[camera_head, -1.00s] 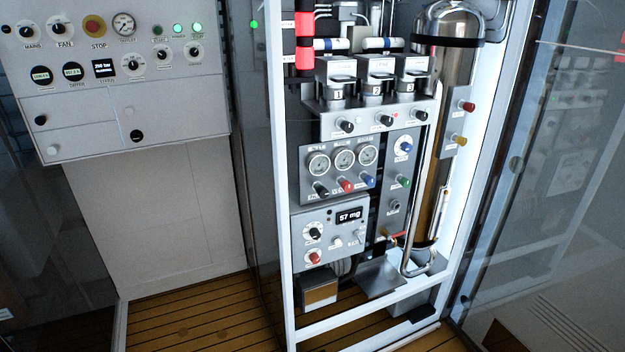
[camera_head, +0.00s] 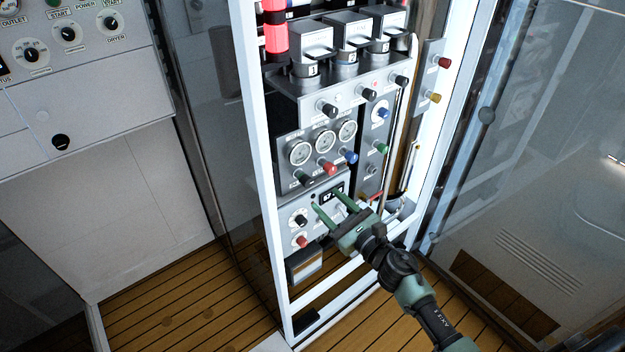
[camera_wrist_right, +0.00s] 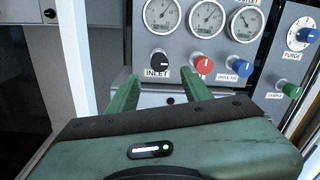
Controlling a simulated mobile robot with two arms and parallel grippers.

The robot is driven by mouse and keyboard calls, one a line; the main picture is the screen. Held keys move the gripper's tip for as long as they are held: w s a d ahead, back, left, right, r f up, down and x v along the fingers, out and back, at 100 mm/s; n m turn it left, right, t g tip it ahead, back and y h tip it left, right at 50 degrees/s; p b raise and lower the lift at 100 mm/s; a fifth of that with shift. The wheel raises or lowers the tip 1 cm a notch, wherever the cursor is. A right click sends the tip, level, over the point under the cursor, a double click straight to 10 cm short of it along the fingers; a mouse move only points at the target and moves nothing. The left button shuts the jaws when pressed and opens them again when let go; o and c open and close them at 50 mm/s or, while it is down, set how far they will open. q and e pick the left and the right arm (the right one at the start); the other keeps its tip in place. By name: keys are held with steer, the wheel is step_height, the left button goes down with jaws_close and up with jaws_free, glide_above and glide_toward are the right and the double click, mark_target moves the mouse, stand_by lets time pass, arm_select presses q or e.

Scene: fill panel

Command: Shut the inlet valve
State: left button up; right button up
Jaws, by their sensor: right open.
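The inlet valve is a black knob (camera_head: 304,179) at the left end of the knob row under three round gauges. In the right wrist view the knob (camera_wrist_right: 160,62) sits above the label INLET, with a white mark on it. My right gripper (camera_head: 326,199) is open and empty, in front of the lower panel with the digital display. In the wrist view its two green fingers (camera_wrist_right: 160,80) point toward the panel, with the inlet knob just beyond and between their tips. They look apart from it. My left gripper is not in view.
A red knob (camera_wrist_right: 203,66) and a blue knob (camera_wrist_right: 241,67) stand close to the right of the inlet knob. A green knob (camera_head: 381,148) is farther right. The white cabinet frame post (camera_head: 262,165) rises left of the panel. Glass doors stand on both sides.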

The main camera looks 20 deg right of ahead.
mark_target(309, 183)
steer(key=p+x, duration=0.1)
steer(key=x, duration=0.7)
steer(key=shift+a, duration=0.1)
jaws_close()
